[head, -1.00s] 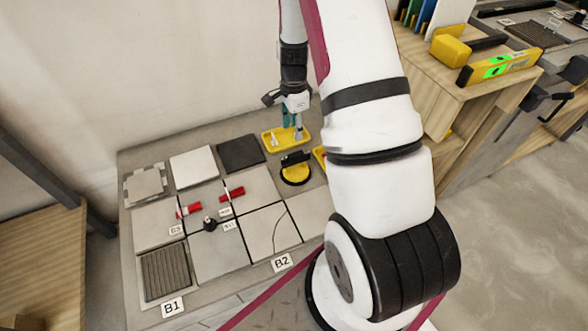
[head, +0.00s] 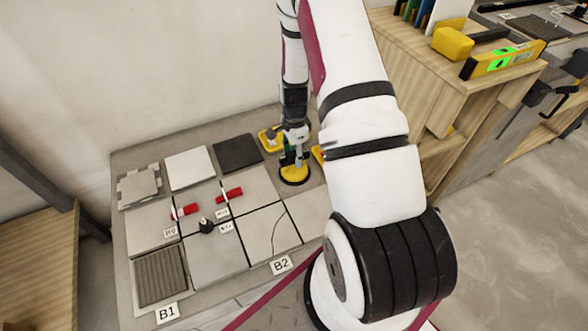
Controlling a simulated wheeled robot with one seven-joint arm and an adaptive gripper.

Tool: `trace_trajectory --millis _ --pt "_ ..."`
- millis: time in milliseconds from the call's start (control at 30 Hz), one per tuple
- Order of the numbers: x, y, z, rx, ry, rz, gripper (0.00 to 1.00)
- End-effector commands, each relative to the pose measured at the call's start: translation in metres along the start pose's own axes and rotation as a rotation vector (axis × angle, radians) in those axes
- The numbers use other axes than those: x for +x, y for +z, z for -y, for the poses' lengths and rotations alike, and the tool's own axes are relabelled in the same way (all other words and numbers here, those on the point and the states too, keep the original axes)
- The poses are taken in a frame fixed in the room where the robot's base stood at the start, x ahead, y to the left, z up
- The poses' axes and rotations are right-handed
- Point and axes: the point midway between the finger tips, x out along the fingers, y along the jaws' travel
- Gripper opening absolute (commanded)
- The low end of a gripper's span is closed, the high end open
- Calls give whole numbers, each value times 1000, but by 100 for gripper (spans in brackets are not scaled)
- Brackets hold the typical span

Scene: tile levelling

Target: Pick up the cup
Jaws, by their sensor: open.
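The cup looks like a suction cup (head: 295,175) with a round yellow base on a black disc, and it stands on the tiled bench near the back. My gripper (head: 294,158) points down right over it and hides most of its black handle. The gripper is open. I cannot tell whether its fingers touch the handle or straddle it.
A yellow tray (head: 268,141) lies just behind my gripper. Red wedges (head: 230,194), a black knob-like piece (head: 206,226) and small labels lie on the grey tiles (head: 215,262) to the left. A wooden shelf (head: 425,75) stands at right. My arm hides the bench's right side.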

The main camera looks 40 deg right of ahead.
Motion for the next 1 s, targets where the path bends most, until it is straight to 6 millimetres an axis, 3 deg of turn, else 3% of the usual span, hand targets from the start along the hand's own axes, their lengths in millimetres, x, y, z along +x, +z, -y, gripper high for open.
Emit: trace_trajectory --millis 233,400,433,767,1000 --pt "3 0 0 1 -1 0 42" --pt "3 -1 0 1 -1 -1 3" --pt "3 -1 0 1 -1 -1 0" --pt "1 -1 1 1 -3 -1 0" --pt "-30 -1 2 2 -6 -2 0"
